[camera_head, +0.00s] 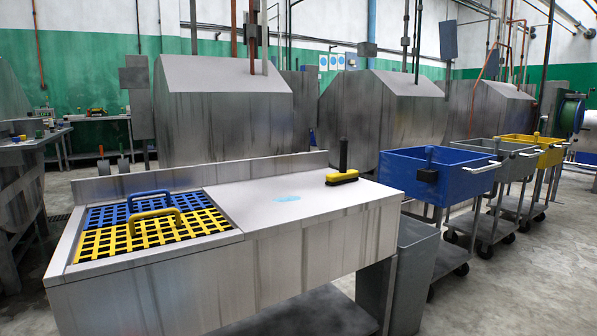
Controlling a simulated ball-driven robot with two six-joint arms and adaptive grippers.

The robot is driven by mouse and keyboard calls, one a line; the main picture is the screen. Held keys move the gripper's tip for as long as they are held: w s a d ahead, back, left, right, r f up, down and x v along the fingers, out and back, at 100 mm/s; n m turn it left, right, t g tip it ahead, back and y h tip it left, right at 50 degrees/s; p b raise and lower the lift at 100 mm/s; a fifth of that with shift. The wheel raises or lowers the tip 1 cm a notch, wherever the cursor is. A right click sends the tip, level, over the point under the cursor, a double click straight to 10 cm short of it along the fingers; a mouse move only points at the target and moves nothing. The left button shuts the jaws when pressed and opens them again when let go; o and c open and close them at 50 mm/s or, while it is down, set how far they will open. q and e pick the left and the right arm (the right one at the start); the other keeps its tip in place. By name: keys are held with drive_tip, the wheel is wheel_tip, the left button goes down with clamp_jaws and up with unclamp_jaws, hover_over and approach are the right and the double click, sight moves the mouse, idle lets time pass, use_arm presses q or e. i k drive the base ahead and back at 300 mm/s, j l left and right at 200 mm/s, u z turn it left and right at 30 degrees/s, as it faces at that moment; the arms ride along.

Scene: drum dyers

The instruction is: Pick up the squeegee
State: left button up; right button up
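The squeegee (342,177) lies on the bare right part of the steel counter (345,196). It has a yellow head resting on the counter and a black handle standing upright from it. It is near the back right of the counter top, apart from the raised back edge. Neither of my grippers shows in the head view.
Blue (105,214) and yellow (148,236) grids with handles fill the counter's left part. A small blue puddle (288,198) is left of the squeegee. A grey bin (413,275) and carts with blue (462,182), grey and yellow tubs stand to the right.

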sight(345, 177)
drive_tip(key=i+l+u, duration=0.15)
drive_tip(key=u, duration=0.25)
drive_tip(key=i+l+u, duration=0.1)
drive_tip(key=l+u, duration=0.3)
drive_tip(key=i+l+u, duration=0.1)
drive_tip(key=l+u, duration=0.25)
drive_tip(key=j, duration=0.1)
